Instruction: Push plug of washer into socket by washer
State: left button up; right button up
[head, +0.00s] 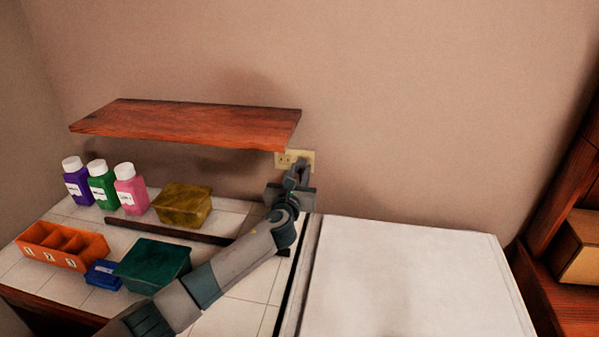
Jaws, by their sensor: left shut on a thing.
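The socket (309,157) is a pale yellow plate on the back wall, just under the right end of the wooden shelf. The washer (411,275) is the white flat-topped box at the lower right. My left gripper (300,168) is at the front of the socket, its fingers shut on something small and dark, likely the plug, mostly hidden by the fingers. I cannot tell whether the plug touches the socket or sits in it. No cord is clearly visible. My right gripper is not in view.
A wooden shelf (190,122) overhangs the tiled counter (240,312). Three bottles (103,186), a yellow box (182,203), a green box (153,265), a blue box (104,274) and an orange divided tray (62,249) stand left of my arm. The washer top is clear.

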pick_arm(q)
jog(key=shift+w+d, duration=0.1)
jog(key=shift+w, duration=0.4)
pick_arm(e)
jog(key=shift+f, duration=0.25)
pick_arm(q)
jog(key=o, duration=1.1)
jog(key=shift+c, duration=0.2)
jog(key=shift+s+b, duration=0.3)
jog(key=shift+s, duration=0.2)
jog(key=s+a+b, duration=0.2)
jog(key=s+a, duration=0.1)
jog(key=s, duration=1.3)
jog(key=shift+a, duration=0.2)
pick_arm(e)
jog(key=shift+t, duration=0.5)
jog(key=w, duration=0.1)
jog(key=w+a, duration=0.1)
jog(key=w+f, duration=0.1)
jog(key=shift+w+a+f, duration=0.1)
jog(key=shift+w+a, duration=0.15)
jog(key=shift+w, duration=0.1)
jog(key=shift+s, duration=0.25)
